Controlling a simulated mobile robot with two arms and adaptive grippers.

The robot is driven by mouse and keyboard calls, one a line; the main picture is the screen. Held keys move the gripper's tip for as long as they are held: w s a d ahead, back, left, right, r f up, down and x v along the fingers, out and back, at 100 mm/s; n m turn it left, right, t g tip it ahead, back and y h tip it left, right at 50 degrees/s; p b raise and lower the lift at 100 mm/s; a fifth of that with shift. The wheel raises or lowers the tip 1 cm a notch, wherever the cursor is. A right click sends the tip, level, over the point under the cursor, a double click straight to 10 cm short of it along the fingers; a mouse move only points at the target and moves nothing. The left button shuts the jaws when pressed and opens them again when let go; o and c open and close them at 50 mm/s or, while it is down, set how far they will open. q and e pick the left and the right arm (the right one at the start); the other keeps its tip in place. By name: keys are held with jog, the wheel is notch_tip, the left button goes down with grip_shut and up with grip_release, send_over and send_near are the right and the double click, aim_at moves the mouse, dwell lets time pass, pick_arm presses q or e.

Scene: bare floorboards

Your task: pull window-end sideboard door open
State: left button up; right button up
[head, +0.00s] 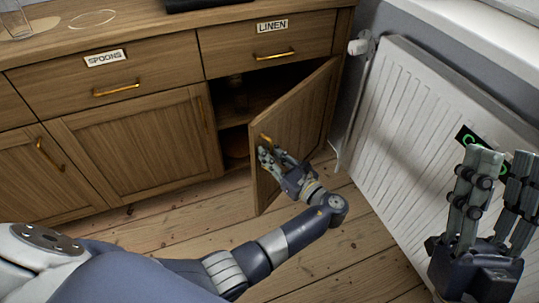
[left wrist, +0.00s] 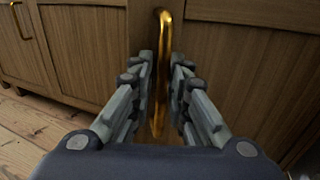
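The sideboard's right-hand door (head: 300,112), at the end beside the window sill and radiator, stands partly open, swung out on its right side. Its brass handle (head: 265,138) is near the door's free edge. My left gripper (head: 272,156) is at this handle. In the left wrist view, its two fingers lie closely on either side of the upright brass handle (left wrist: 163,60), closed around it. The lower part of the handle is partly hidden between the fingers. My right gripper (head: 495,185) is raised in front of the radiator, fingers apart and empty.
A white radiator (head: 400,140) stands close to the right of the open door, with a valve at its upper left. Drawers labelled SPOONS (head: 106,58) and LINEN (head: 272,27) are shut above. The floorboards (head: 180,220) in front are clear. Dim items show inside the cupboard.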

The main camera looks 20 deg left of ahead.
aim_at(261, 123)
pick_arm(q)
notch_tip(261, 123, up, 10)
jog(key=shift+f, duration=0.1)
dwell(0.4)
jog(key=shift+c, duration=0.2)
